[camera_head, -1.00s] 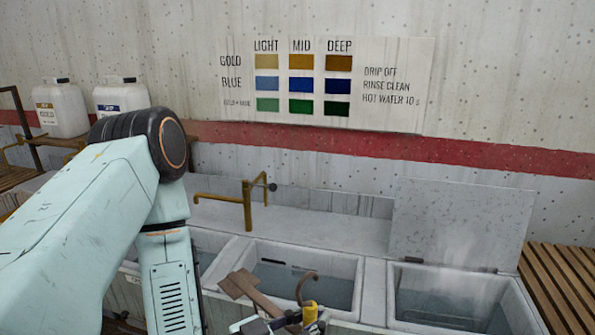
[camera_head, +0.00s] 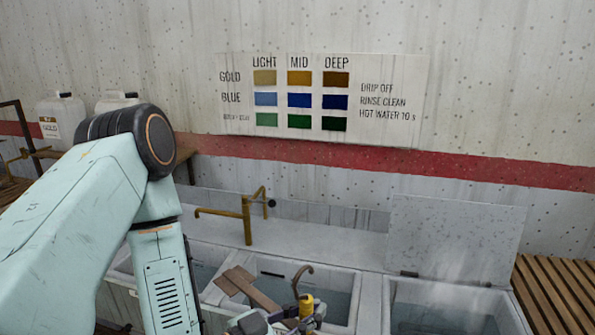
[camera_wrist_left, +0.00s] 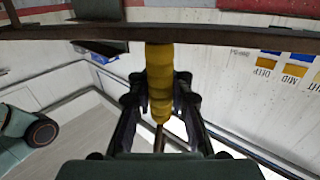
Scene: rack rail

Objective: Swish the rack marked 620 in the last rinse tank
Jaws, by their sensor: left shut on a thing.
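My left gripper (camera_head: 290,322) is low in the head view, shut on a yellow grip (camera_head: 306,305) with a curved brown hook above it. In the left wrist view, the yellow grip (camera_wrist_left: 160,85) sits between my fingers (camera_wrist_left: 158,108), and a long brown bar (camera_wrist_left: 100,33) crosses beyond it. In the head view, brown flat pieces (camera_head: 250,288) beside the grip show over the middle tank (camera_head: 345,270). They seem to belong to the held rack; its lower part is hidden and no number is legible. The right tank (camera_head: 455,288) holds water. My right gripper is out of view.
The right tank has a raised grey lid (camera_head: 455,238) behind it. A brass tap (camera_head: 246,222) stands behind the middle tank. A slatted wooden bench (camera_head: 555,290) is at the right. White jugs (camera_head: 62,122) stand at the far left. A colour chart (camera_head: 320,95) hangs on the wall.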

